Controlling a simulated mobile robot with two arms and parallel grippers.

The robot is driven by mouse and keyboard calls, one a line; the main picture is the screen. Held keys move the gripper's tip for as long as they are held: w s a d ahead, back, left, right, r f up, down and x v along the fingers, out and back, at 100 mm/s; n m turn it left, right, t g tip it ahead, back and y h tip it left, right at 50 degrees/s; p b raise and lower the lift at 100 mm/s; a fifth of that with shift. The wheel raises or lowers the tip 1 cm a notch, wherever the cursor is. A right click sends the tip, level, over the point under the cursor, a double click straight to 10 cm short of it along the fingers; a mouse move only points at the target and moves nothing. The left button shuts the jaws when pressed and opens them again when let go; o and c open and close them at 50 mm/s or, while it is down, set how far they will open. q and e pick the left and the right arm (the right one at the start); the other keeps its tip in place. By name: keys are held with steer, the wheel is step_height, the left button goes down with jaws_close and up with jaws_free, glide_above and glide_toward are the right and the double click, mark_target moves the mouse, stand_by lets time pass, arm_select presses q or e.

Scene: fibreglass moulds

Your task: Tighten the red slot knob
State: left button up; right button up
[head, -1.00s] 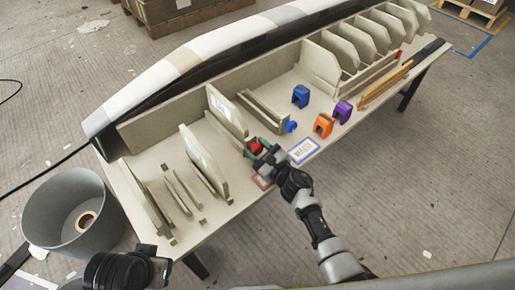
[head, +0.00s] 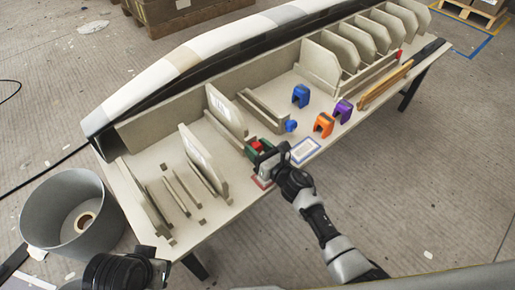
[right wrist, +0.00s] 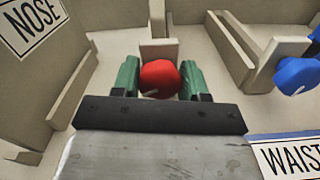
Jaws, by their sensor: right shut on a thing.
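The red knob (right wrist: 160,78) sits at the front end of a slot on the bench, with a pale mark on its face in the right wrist view. It also shows small in the head view (head: 256,146). My right gripper (head: 259,150) is at the knob, and its green fingers stand on either side of it in the right wrist view (right wrist: 160,80). It is shut on the knob. My left gripper (head: 160,266) is low at the left of the head view, away from the knob; its fingers are not clear.
A blue knob (head: 290,125) is on the neighbouring slot to the right. A blue-edged WAIST card (right wrist: 290,155) and a NOSE panel (right wrist: 35,25) are near. Blue (head: 300,95), orange (head: 323,124) and purple (head: 343,111) blocks stand farther right. A grey bin (head: 40,215) is on the floor at left.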

steer(key=shift+m, duration=0.6)
steer(key=o, duration=0.9)
steer(key=p+v, duration=0.1)
steer(key=v, duration=1)
steer(key=shift+w, duration=0.1)
